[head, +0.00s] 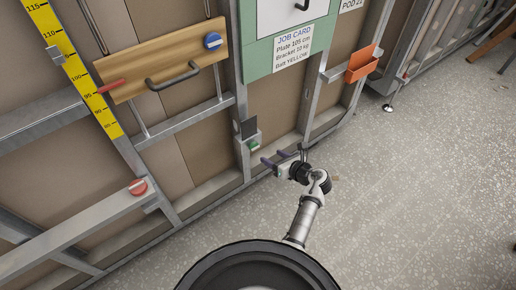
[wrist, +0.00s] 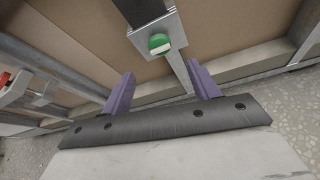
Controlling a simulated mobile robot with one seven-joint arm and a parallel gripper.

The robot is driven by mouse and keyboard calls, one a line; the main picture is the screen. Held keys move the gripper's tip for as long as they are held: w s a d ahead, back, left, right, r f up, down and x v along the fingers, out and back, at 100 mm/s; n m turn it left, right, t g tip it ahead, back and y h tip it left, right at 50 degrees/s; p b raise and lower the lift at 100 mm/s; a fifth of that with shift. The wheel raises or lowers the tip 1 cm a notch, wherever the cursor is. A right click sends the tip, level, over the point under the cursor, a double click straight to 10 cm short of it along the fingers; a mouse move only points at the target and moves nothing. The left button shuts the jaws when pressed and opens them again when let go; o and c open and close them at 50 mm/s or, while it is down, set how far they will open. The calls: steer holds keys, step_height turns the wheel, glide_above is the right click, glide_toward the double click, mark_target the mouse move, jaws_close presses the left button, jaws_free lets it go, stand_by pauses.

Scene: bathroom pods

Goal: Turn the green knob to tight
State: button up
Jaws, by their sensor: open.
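The green knob (head: 254,145) sits on a small grey metal bracket on a vertical steel post, low on the wall frame. In the wrist view the green knob (wrist: 159,43) is round with a pale raised bar across it, ahead of and between the finger lines. My gripper (head: 276,160) is open and empty, a little right of and below the knob in the head view. Its two purple fingers (wrist: 160,88) are spread apart in the wrist view, and neither touches the knob. A dark plate (head: 249,128) is directly above the knob. Any tight marking is not readable.
A red knob (head: 138,187) sits on a rail at the left. A wooden board (head: 160,65) with a handle and a blue knob (head: 213,41) hangs above. An orange bin (head: 363,65) is at right. The speckled floor (head: 420,190) is clear on the right.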

mark_target(256, 148)
steer(key=x, duration=0.9)
steer(key=shift+w+a+f, duration=0.1)
steer(key=shift+w+a, duration=0.15)
steer(key=shift+w, duration=0.05)
steer(key=shift+c, duration=0.3)
steer(key=c, duration=0.9)
